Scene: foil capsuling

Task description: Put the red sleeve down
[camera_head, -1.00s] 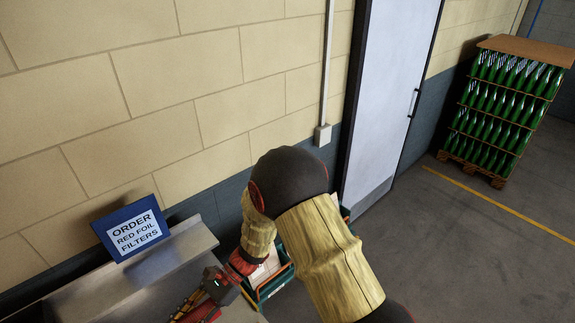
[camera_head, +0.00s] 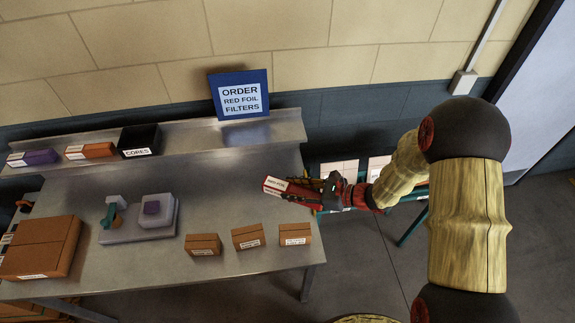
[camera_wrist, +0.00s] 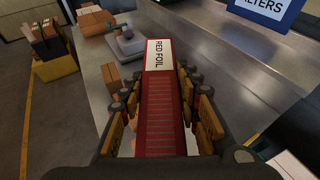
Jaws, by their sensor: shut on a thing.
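The red sleeve (camera_head: 289,189), with a white end label, is held in my gripper (camera_head: 322,191) just off the right end of the metal bench (camera_head: 240,195). In the wrist view the sleeve (camera_wrist: 160,105) lies lengthwise between the two fingers of my gripper (camera_wrist: 163,110), and its label reads "RED FOIL". Its far end points toward the bench. The fingers are shut on its sides. The near end of the sleeve is hidden by the gripper's base.
Three small brown boxes (camera_head: 247,237) stand along the bench's front edge. A grey device (camera_head: 150,215) and a large brown carton (camera_head: 40,247) are further left. The back shelf holds an order sign (camera_head: 240,95) and a black "CORES" bin (camera_head: 139,140). The bench's right part is clear.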

